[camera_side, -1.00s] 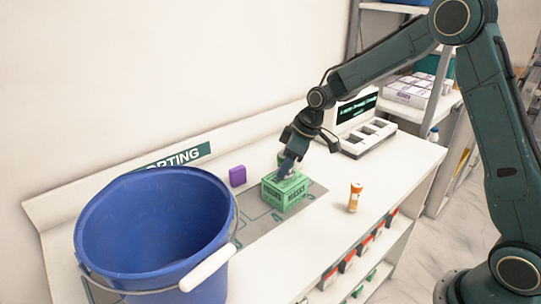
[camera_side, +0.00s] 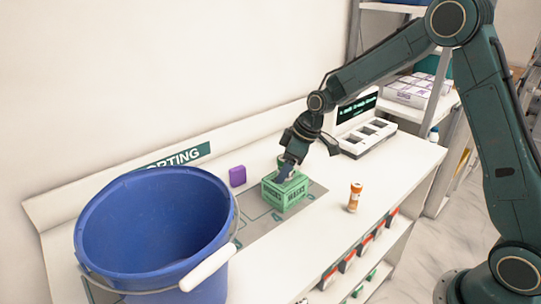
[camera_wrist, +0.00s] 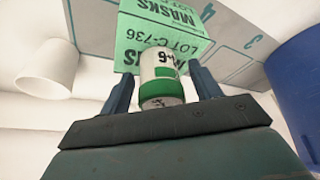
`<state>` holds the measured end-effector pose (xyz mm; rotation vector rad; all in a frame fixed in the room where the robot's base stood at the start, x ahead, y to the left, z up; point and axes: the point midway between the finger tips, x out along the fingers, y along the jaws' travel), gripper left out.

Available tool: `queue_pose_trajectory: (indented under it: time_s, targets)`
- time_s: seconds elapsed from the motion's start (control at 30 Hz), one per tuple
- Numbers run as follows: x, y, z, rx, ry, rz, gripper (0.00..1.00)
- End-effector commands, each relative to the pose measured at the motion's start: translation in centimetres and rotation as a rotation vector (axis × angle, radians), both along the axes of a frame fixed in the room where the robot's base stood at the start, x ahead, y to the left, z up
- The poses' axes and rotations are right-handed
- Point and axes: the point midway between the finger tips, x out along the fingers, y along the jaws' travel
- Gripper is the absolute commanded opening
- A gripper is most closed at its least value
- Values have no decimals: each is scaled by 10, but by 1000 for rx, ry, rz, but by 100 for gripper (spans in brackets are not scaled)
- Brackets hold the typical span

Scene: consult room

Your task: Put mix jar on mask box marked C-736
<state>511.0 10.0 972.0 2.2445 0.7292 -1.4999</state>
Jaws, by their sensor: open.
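The green mask box (camera_side: 286,194) stands on the grey mat of the white bench. Its LOT C-736 print shows upside down in the wrist view (camera_wrist: 190,32). The mix jar (camera_wrist: 160,68), white with a green band, lies between my fingers in the wrist view and overlaps the box's printed face. My gripper (camera_side: 286,174) is at the top of the box in the side view. In the wrist view my gripper (camera_wrist: 163,85) is open, with a finger on each side of the jar. I cannot tell whether the jar touches the box.
A large blue bucket (camera_side: 150,235) fills the front left. A purple block (camera_side: 237,176) sits behind the mat, and an orange bottle (camera_side: 355,197) stands right of the box. A white device with a screen (camera_side: 367,138) is at the back right. A white cylinder (camera_wrist: 47,70) shows in the wrist view.

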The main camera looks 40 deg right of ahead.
Motion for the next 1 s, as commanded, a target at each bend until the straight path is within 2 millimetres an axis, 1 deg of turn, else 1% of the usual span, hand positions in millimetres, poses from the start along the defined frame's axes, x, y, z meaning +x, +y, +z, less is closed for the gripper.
queue_pose_trajectory:
  time_s: [0.27,0.37,0.8,1.0]
  targets:
    - [-4,-4,16,0,-2,-2,63]
    - [-8,-6,28,0,-4,-1,63]
    - [-29,-22,92,-1,-3,-1,63]
    - [-35,-26,108,0,-1,-1,63]
